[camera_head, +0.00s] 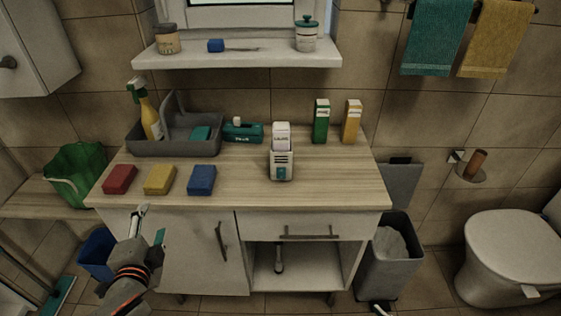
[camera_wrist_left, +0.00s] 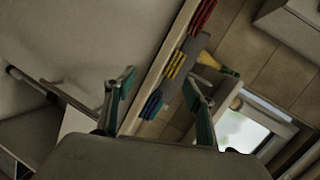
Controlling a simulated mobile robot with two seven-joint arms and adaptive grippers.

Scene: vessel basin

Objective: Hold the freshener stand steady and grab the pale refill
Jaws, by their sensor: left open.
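The freshener stand (camera_head: 282,172) is a small white holder with a teal mark, standing upright near the middle of the wooden counter. The pale refill (camera_head: 281,136) is a white and lilac box sitting upright in the stand's top. My left gripper (camera_head: 150,224) is in front of the counter's front edge, low and left of the stand. It is open and empty, and touches neither stand nor refill. In the left wrist view the open fingers (camera_wrist_left: 164,102) show with the counter's edge beyond them; the stand and refill cannot be made out there.
Red (camera_head: 120,179), yellow (camera_head: 160,179) and blue (camera_head: 202,180) sponges lie left of the stand. A grey caddy (camera_head: 150,149) and a teal box (camera_head: 243,132) are behind. Green (camera_head: 321,121) and amber (camera_head: 352,121) cartons stand back right. The counter's front right is clear.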

